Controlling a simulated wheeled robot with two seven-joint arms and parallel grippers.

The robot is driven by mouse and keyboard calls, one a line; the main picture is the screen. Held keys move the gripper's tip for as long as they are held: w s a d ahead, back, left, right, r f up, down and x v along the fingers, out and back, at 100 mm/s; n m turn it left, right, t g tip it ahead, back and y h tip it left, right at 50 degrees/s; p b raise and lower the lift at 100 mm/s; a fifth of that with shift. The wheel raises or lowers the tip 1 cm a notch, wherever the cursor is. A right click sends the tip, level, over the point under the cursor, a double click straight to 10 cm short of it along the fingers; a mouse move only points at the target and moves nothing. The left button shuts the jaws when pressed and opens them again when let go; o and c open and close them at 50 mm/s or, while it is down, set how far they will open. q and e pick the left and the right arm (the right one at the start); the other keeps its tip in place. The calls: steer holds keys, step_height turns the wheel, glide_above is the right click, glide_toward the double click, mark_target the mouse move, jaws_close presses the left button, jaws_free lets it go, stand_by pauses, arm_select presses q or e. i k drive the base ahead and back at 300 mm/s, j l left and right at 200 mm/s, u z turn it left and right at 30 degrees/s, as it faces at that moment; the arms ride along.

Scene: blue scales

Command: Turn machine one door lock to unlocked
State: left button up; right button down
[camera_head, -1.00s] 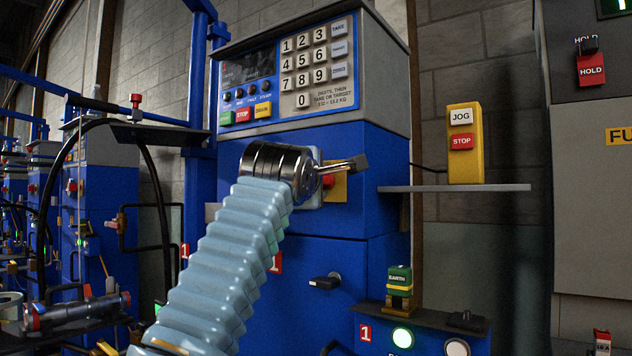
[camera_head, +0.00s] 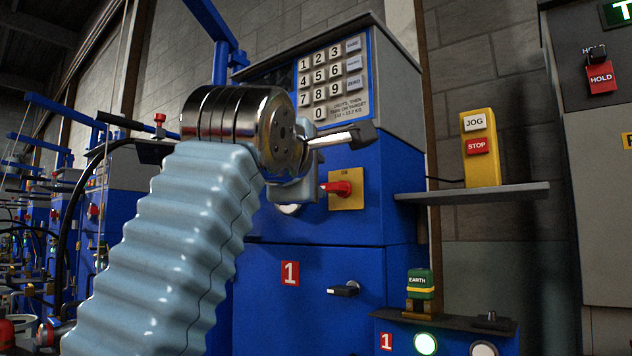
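The blue cabinet of machine one has a lower door (camera_head: 265,320) with a red label "1" (camera_head: 290,273). A small black handle (camera_head: 343,288) sits on this door, pointing roughly sideways; I take it as the door lock, but no lock marking is readable. My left arm comes in from the lower left with a pale blue ribbed sleeve. My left gripper (camera_head: 358,135) is in front of the keypad panel's lower edge, above the handle and apart from it. A silver finger with a dark tip shows; its opening is unclear. My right gripper is not in view.
A red rotary switch (camera_head: 338,188) on a yellow plate is just below my gripper. A yellow JOG/STOP box (camera_head: 480,150) stands on a grey shelf (camera_head: 475,193) at right. A green EARTH block (camera_head: 420,284) stands on the lower console. Space before the door handle is clear.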

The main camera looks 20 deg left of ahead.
mark_target(353, 288)
steer(key=k, duration=1)
